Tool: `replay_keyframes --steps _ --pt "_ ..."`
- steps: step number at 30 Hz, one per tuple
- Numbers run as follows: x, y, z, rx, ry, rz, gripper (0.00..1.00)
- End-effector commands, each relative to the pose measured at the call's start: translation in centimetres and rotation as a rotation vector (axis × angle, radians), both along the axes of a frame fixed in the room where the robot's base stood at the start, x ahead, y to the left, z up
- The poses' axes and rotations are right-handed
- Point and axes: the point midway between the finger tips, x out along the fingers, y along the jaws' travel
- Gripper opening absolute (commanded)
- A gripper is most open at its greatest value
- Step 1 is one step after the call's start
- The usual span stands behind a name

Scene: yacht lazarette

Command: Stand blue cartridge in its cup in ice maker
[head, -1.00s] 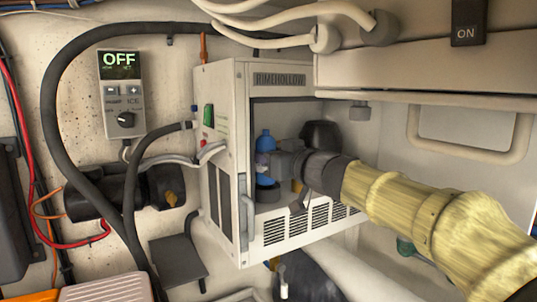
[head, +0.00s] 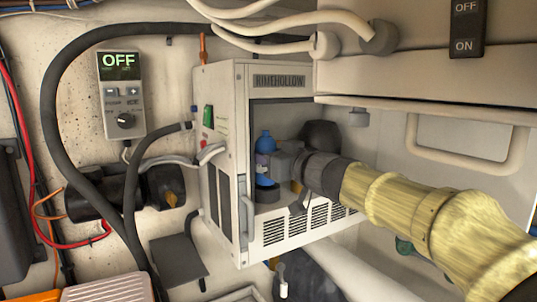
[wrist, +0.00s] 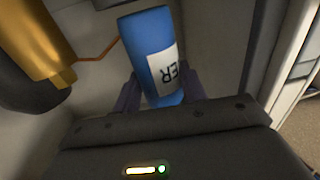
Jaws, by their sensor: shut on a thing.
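The blue cartridge (head: 265,142) is inside the open front of the white ice maker (head: 280,80). It looks roughly upright. In the wrist view the cartridge (wrist: 150,35) shows a white label with dark letters, and my gripper (wrist: 158,92) is shut on it with one finger on each side. In the head view my gripper (head: 269,164) reaches in from the right. A dark cup with a blue inside (head: 267,194) is just below the cartridge. Whether the cartridge's lower end is in the cup or above it, I cannot tell.
The ice maker's side walls leave little room around my wrist. A dark rounded part (head: 320,134) is behind my wrist. An orange-yellow cylinder (wrist: 45,40) is close on the left in the wrist view. The control panel (head: 121,94) on the wall reads OFF.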

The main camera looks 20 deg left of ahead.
Motion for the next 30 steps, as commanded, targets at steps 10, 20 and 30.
replay_keyframes --steps 10,20,30 --pt "-0.02 0.0 -0.02 0.001 -0.001 0.0 0.19" --pt "-0.02 0.01 -0.42 0.001 0.001 0.0 0.19" --pt "-0.02 0.01 -0.83 0.001 0.001 0.0 0.19"
